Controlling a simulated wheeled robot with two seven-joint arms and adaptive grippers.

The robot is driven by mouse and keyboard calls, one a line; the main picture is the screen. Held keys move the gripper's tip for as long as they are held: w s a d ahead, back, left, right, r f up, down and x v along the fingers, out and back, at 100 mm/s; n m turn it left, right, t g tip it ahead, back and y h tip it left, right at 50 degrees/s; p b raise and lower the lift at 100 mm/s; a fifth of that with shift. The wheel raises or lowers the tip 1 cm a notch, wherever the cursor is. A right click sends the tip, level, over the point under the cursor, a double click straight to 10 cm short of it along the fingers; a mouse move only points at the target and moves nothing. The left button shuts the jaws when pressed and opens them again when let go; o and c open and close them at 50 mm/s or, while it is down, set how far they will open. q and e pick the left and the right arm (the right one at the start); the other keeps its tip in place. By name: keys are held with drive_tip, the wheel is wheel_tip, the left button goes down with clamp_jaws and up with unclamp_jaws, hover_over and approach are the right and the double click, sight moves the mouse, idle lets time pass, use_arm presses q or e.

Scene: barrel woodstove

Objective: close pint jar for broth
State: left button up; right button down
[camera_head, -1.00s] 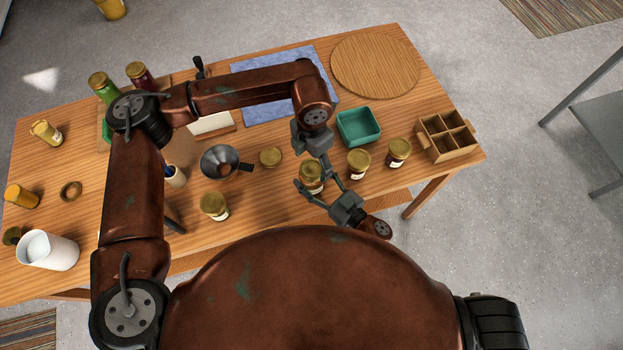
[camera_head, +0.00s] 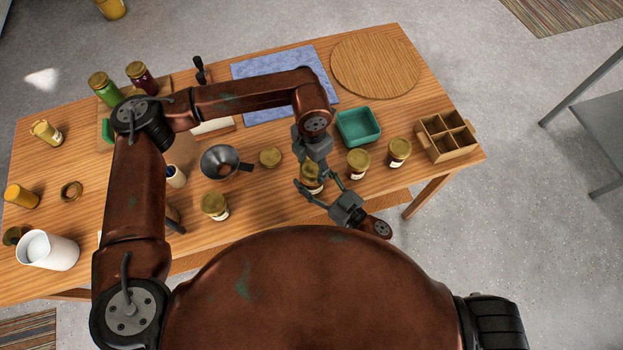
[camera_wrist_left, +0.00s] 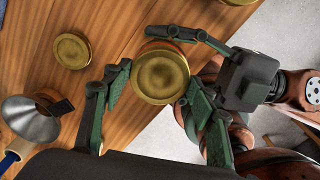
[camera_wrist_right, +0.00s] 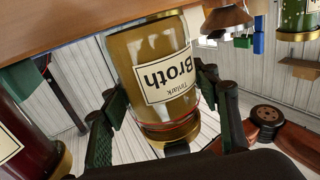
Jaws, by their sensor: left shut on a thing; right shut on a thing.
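The pint jar with a gold lid (camera_head: 311,171) stands near the front edge of the table. Its "Broth" label shows in the right wrist view (camera_wrist_right: 172,78), where the jar appears upside down with the gold lid at the bottom. My right gripper (camera_head: 318,190) is shut around the jar from the front. My left gripper (camera_head: 323,167) comes down from above and is shut at the lid; the round lid (camera_wrist_left: 160,73) shows at its fingers in the left wrist view. The exact finger contact is partly hidden. The lid sits on the jar mouth; how tight it is I cannot tell.
A loose gold lid (camera_head: 270,157) lies to the left, beside a metal funnel (camera_head: 220,162). Lidded jars (camera_head: 358,163) stand to the right and another (camera_head: 214,206) to the left. A green tray (camera_head: 358,126) and a divided wooden box (camera_head: 446,136) lie behind and right.

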use_arm(q)
drive_tip(key=c, duration=0.4)
drive_tip(key=o, duration=1.3)
drive_tip(key=shift+o, duration=0.2)
wheel_tip(320, 180, up, 12)
use_arm(e)
drive_tip(key=c, duration=0.7)
unclamp_jaws()
drive_tip(key=shift+o, duration=0.2)
drive_tip(key=shift+d, duration=0.1)
